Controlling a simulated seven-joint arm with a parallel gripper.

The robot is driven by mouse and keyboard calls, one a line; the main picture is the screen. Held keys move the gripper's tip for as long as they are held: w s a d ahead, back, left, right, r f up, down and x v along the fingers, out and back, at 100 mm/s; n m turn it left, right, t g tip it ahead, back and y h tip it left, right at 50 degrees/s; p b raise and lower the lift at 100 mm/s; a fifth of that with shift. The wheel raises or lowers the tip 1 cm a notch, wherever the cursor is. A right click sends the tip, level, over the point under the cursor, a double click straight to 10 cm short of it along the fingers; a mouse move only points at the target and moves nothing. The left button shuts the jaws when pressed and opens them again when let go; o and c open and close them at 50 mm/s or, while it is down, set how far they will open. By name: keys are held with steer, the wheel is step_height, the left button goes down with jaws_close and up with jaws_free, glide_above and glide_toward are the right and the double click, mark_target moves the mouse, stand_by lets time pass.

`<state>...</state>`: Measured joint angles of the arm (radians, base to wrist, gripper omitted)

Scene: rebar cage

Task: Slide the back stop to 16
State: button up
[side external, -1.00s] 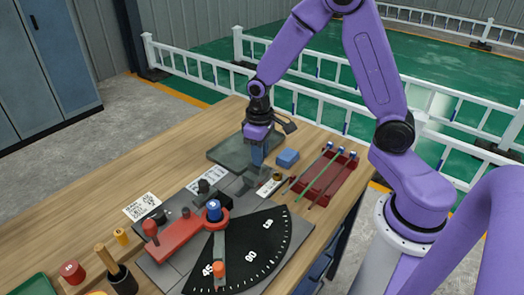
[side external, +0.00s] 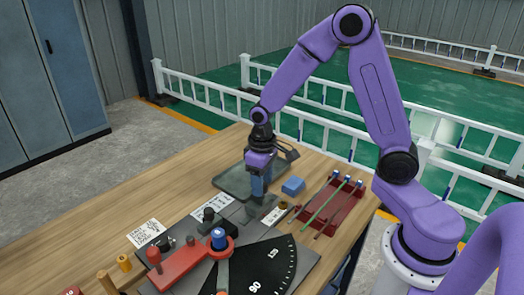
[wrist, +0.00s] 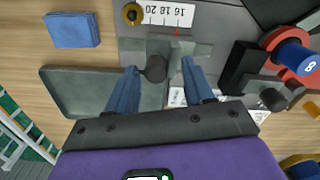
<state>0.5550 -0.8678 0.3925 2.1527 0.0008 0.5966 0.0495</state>
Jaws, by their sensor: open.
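The back stop, a grey-green block with a dark round knob (wrist: 156,68), sits on the grey rail at the top middle of the wrist view. My gripper (wrist: 160,75) is open, with one blue finger on each side of the knob; I cannot tell whether either finger touches it. A white scale strip (wrist: 166,14) with upside-down numbers 16, 18 and 20 lies just beyond the stop. A small red mark (wrist: 178,31) stands at the strip's edge, towards its right part.
A blue block (side external: 293,186) and a red rack (side external: 329,205) with several rods lie right of the gripper. The red bending arm with a blue-topped pin (side external: 218,239) and the black angle dial (side external: 262,268) are nearer.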

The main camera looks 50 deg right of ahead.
step_height(320, 180, up, 16)
steer(key=shift+r, duration=0.2)
steer(key=shift+a, duration=0.1)
stand_by(0.3)
steer(key=s+a+f+n, duration=0.1)
steer(key=s+f+n, duration=0.1)
steer(key=s, duration=0.6)
steer(key=s+f+n, duration=0.2)
steer(key=s+n, duration=0.2)
steer(key=s, duration=0.4)
steer(key=s+a+f+n, duration=0.1)
steer(key=s+f+n, duration=0.1)
steer(key=s, duration=0.6)
steer(key=shift+s+a+f+n, duration=0.25)
steer(key=shift+a+f+n, duration=0.1)
steer(key=shift+n, duration=0.45)
steer(key=shift+r, duration=0.1)
